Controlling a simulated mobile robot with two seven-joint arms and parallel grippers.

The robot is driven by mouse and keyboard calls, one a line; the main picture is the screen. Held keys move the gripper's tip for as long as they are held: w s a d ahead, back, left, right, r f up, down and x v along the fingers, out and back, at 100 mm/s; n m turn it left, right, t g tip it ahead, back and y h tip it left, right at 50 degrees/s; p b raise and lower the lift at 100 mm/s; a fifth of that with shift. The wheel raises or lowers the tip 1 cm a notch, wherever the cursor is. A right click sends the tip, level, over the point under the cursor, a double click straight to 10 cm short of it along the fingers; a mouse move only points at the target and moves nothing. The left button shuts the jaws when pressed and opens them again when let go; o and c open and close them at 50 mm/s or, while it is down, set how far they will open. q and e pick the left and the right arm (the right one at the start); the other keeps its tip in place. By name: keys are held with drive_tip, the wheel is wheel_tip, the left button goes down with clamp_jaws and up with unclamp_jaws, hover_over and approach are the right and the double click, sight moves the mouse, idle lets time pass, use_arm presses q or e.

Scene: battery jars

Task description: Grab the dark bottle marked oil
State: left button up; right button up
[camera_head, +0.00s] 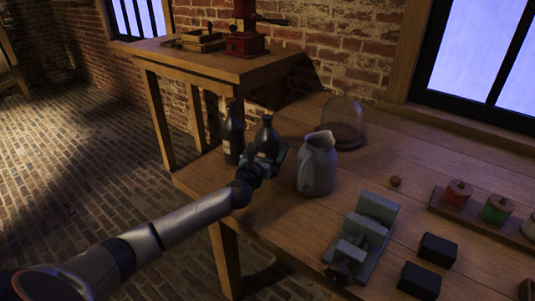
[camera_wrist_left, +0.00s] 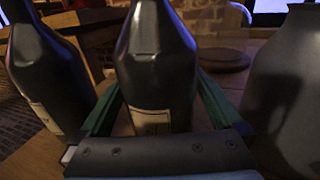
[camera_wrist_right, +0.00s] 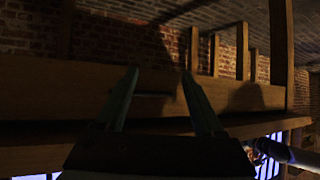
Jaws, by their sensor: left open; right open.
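Two dark bottles stand side by side on the wooden table. The right bottle (camera_head: 267,136) is partly hidden by my left gripper (camera_head: 266,160) in the head view. In the left wrist view this bottle (camera_wrist_left: 155,65) stands between the two open fingers, with a pale label low on its front. The lettering is too small to read. The left bottle (camera_head: 234,133) stands just outside the left finger and also shows in the left wrist view (camera_wrist_left: 45,75), with its own pale label. My right gripper (camera_wrist_right: 160,74) is open and empty, facing a wooden beam.
A grey pitcher (camera_head: 317,166) stands close to the right of my left gripper. A glass dome (camera_head: 345,120) is behind it. A grey vise-like block (camera_head: 365,238), dark boxes (camera_head: 437,249) and a rack of jars (camera_head: 496,209) are further right.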

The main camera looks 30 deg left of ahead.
sight(264, 123)
use_arm(q)
drive_tip(key=shift+w, duration=0.35)
use_arm(e)
drive_tip(key=shift+w+r, duration=0.3)
drive_tip(key=shift+r, duration=0.1)
use_arm(q)
drive_tip(key=shift+a, duration=0.1)
clamp_jaws()
use_arm(e)
drive_tip(key=shift+f, duration=0.1)
use_arm(q)
drive_tip(key=shift+r, duration=0.2)
use_arm(e)
drive_tip(key=shift+s, duration=0.1)
